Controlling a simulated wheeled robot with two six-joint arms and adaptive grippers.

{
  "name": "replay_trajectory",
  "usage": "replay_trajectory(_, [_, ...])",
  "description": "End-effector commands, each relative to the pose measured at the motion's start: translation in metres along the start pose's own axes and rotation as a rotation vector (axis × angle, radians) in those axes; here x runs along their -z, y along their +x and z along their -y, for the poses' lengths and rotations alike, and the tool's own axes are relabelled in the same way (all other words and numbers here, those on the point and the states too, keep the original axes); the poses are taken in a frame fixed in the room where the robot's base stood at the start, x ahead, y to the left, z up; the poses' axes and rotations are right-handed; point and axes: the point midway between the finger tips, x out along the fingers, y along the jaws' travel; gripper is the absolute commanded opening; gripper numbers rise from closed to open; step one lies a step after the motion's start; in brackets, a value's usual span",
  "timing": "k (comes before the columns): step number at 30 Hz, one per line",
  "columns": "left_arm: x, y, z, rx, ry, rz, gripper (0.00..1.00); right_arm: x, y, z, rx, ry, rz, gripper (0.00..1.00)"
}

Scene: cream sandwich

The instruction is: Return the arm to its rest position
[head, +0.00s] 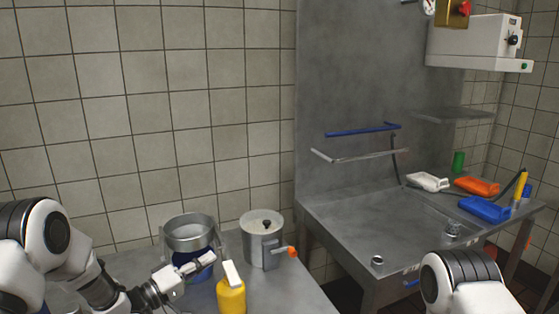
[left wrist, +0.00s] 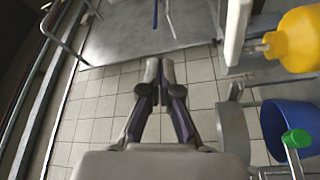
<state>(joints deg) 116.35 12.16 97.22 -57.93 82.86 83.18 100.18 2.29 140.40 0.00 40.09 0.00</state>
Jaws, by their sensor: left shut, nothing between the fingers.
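My left arm comes in from the left in the head view. Its gripper (head: 198,265) is above the table, just in front of a metal pot with a blue part and left of a yellow bottle. In the left wrist view the gripper (left wrist: 160,66) has its fingertips together with nothing between them. A piece of my right arm shows at the lower right of the head view; its gripper is outside the frame.
The metal pot (head: 188,222) and a lidded steel pot (head: 262,236) stand close to the yellow bottle (head: 231,298). A steel sink counter (head: 335,222) on the right holds white (head: 428,181), orange (head: 478,186) and blue (head: 484,208) items. The tiled wall is behind.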

Motion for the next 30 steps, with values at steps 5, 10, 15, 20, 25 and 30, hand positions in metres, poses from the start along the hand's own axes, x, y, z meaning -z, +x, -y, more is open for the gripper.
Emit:
replay_trajectory(5, [-0.032,-0.006,0.029,0.049,-0.055,0.032,0.00,0.001,0.000,0.000,0.000,0.000,-0.003,0.00])
replay_trajectory(10, [-0.068,-0.023,0.064,0.148,-0.147,0.019,0.00,0.001,0.000,0.000,0.000,0.000,-0.003,0.00])
replay_trajectory(15, [-0.112,-0.054,0.109,0.333,-0.200,-0.012,0.00,0.001,0.000,0.000,0.000,0.000,-0.002,0.00])
replay_trajectory(20, [-0.169,-0.112,0.159,0.627,-0.171,-0.010,0.00,0.001,0.000,0.000,0.000,0.000,-0.002,0.00])
replay_trajectory(25, [-0.252,-0.231,0.194,1.095,-0.042,0.166,0.00,0.001,0.000,0.000,0.000,0.000,-0.002,0.00])
replay_trajectory(30, [-0.311,-0.352,0.170,1.463,0.120,0.568,0.00,0.001,0.000,0.000,0.000,0.000,-0.002,0.00])
